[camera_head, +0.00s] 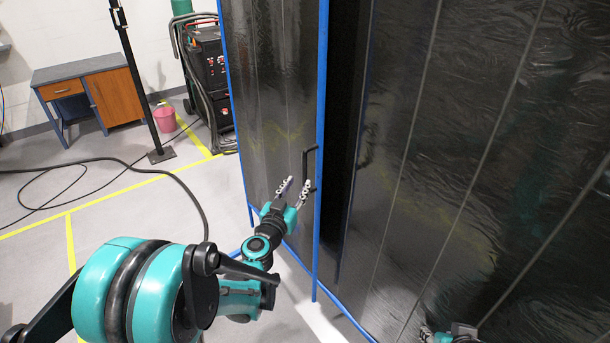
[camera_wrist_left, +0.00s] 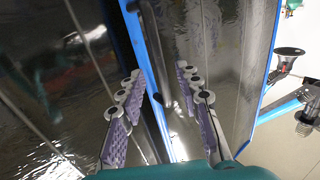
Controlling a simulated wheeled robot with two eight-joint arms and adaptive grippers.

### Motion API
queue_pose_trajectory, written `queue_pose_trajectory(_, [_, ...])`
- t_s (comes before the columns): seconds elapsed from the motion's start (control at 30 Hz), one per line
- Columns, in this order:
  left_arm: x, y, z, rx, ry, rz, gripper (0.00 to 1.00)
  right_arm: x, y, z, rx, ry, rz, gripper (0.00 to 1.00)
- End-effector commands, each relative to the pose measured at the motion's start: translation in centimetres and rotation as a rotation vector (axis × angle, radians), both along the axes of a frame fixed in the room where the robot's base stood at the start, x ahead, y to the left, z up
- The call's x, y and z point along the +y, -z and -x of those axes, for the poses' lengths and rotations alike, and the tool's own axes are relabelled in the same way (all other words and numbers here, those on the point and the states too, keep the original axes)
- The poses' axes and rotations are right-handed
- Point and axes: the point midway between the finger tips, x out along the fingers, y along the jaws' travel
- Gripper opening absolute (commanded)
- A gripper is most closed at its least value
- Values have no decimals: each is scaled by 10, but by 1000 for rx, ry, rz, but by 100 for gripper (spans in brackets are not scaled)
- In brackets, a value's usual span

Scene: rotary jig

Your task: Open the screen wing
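The screen wing (camera_head: 275,90) is a dark, glossy curtain panel in a blue frame, standing upright left of a dark gap. A black bracket-shaped handle (camera_head: 305,164) sits by its right blue post (camera_head: 321,100). My left gripper (camera_head: 295,187) is open at the handle's lower part, fingers apart. In the left wrist view, the handle (camera_wrist_left: 154,50) runs beside the blue post between the open fingers (camera_wrist_left: 161,85); contact cannot be told. At the bottom edge of the head view, a teal and black part, seemingly my right gripper (camera_head: 448,335), shows only partly; its fingers are unclear.
More dark curtain (camera_head: 480,130) fills the right side. A welding machine on a cart (camera_head: 208,75) stands behind the wing at left.

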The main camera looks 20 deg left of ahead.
Motion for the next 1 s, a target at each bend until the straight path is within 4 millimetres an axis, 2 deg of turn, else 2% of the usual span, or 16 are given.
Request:
queue_pose_trajectory(0.2, [-4, 1, -37, 0, 3, 0, 34, 0, 9, 0, 0, 0, 0, 35])
queue_pose_trajectory(0.4, [-6, 1, -61, 1, 3, 1, 34, 0, 14, 0, 0, 0, 0, 35])
queue_pose_trajectory(0.73, [-6, -1, -66, 1, 3, 1, 34, 0, 14, 0, 0, 0, 0, 35])
queue_pose_trajectory(0.77, [-6, -1, -66, 1, 3, 1, 32, 0, 14, 0, 0, 0, 0, 35])
queue_pose_trajectory(0.83, [-6, -1, -66, 1, 3, 1, 13, 0, 14, 0, 0, 0, 0, 35])
queue_pose_trajectory(0.9, [-6, -1, -66, 1, 3, 1, 0, 0, 14, 0, 0, 0, 0, 35])
queue_pose_trajectory(1.0, [-6, -1, -66, 1, 3, 1, 0, 0, 14, 0, 0, 0, 0, 35])
